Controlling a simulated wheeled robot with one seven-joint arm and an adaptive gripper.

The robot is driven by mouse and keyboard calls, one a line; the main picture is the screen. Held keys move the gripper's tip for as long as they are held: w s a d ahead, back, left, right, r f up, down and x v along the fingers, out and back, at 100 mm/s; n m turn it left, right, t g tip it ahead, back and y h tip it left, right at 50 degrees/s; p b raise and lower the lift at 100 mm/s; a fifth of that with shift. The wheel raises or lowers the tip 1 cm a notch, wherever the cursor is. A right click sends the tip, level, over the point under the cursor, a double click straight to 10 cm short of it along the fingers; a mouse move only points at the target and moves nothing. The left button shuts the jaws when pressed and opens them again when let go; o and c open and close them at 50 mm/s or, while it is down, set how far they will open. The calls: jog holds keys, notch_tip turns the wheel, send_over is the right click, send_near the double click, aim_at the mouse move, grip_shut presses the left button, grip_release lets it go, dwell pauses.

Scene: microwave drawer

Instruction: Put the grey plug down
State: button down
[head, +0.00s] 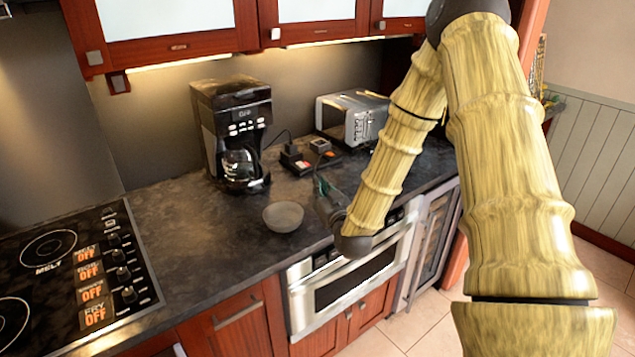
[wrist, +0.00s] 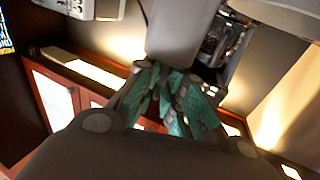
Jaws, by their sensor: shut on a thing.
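My gripper (head: 321,180) is over the counter in front of the dark power blocks, its teal fingers pointing toward the wall. In the wrist view the fingers (wrist: 170,85) close on the lower end of a grey block, the grey plug (wrist: 178,35). A small grey block (head: 320,145) shows just beyond the fingers in the head view; I cannot tell whether it is the held plug or a separate one. Whether the plug touches anything at its far end is hidden.
A black block with a red switch (head: 293,157) sits left of the fingers. The coffee maker (head: 233,130) stands further left, the toaster (head: 353,117) behind right. A dark bowl (head: 283,216) is near the front edge. The counter (head: 180,235) left of it is clear.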

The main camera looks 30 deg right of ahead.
jog(key=shift+w+d+f+p, duration=0.75)
jog(key=shift+w+d+p, duration=0.15)
jog(key=shift+w, duration=0.7)
jog(key=shift+w+d+f+p, duration=0.8)
jog(key=shift+w+d, duration=0.15)
jog(key=shift+w, duration=0.65)
jog(key=shift+w+d+f+p, duration=0.75)
jog(key=shift+w+d+p, duration=0.15)
jog(key=shift+w, duration=0.7)
jog(key=shift+f, duration=0.2)
jog(key=c, duration=1.5)
grip_release()
jog(key=shift+r, duration=0.1)
jog(key=shift+r, duration=0.1)
jog(key=shift+s, duration=0.25)
jog(key=b+v, duration=0.4)
jog(key=v, duration=0.7)
jog(key=shift+s+a, duration=0.1)
jog(key=shift+s, duration=0.15)
